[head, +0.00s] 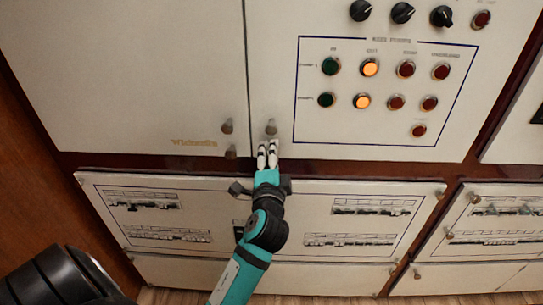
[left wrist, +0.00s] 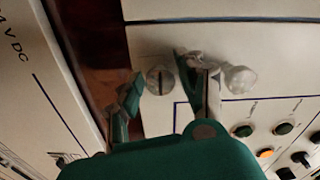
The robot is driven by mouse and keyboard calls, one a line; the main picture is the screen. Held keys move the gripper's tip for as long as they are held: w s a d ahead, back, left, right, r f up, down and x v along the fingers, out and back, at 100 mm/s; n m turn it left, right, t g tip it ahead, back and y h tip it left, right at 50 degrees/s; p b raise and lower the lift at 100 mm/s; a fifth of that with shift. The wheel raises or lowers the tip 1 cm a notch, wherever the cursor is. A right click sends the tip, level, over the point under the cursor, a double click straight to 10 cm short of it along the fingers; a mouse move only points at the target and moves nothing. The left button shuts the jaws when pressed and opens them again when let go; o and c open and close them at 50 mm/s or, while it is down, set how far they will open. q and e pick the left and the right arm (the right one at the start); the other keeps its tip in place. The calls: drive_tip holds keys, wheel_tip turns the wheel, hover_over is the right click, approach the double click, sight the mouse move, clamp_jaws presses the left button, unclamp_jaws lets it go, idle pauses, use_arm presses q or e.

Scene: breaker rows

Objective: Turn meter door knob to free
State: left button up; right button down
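Two pale metal doors meet at a vertical seam. The right door (head: 350,15) carries the lamp panel. Its upper knob (head: 271,127) shows just above my left gripper (head: 267,149) in the head view. Its lower knob (left wrist: 160,81) is hidden there by the fingers. In the left wrist view this slotted knob lies between the two open fingers, with no clear contact. The upper knob (left wrist: 240,79) lies outside the right-hand finger. The left door has two knobs, upper (head: 227,127) and lower (head: 231,152). No readable label marks the meter door. My right gripper is out of view.
Lit and unlit buttons (head: 369,68) and black rotary switches (head: 403,12) sit up and right of my gripper. Below, a breaker panel (head: 300,187) juts out under my arm. A brown wooden wall (head: 30,170) stands at the left.

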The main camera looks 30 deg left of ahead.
use_arm(q)
drive_tip(key=shift+o, duration=0.7)
drive_tip(key=v, duration=0.7)
drive_tip(key=shift+s, duration=0.25)
drive_tip(key=shift+d, duration=0.15)
